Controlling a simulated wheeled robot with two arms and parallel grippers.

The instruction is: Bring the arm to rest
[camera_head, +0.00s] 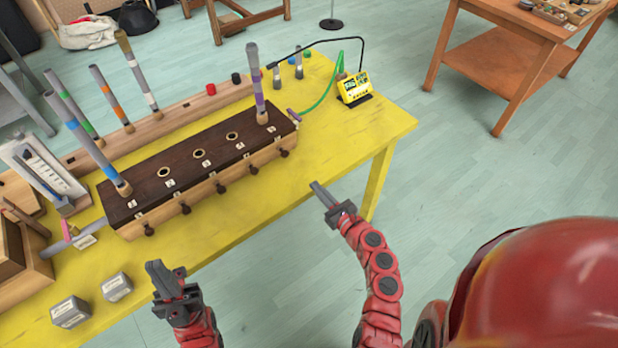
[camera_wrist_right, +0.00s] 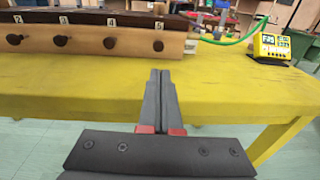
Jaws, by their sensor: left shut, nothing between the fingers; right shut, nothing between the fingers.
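My right gripper (camera_head: 324,196) is shut and empty, in front of the yellow table's near right edge in the head view. Its closed fingers also show in the right wrist view (camera_wrist_right: 160,95), pointing toward the table. My left gripper (camera_head: 166,279) is shut and empty, near the table's front edge at the lower left. Neither gripper appears to touch anything. The long wooden box with a dark top (camera_head: 200,165) stands on the table beyond both grippers, with a row of round holes and knobs along its front.
The yellow table (camera_head: 330,135) holds two grey blocks (camera_head: 117,287), upright tubes with coloured bands (camera_head: 255,80) and a yellow meter (camera_head: 354,88) with a green cable. Bare floor (camera_head: 480,170) lies right of the table. An orange-brown table (camera_head: 500,55) stands at the back right.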

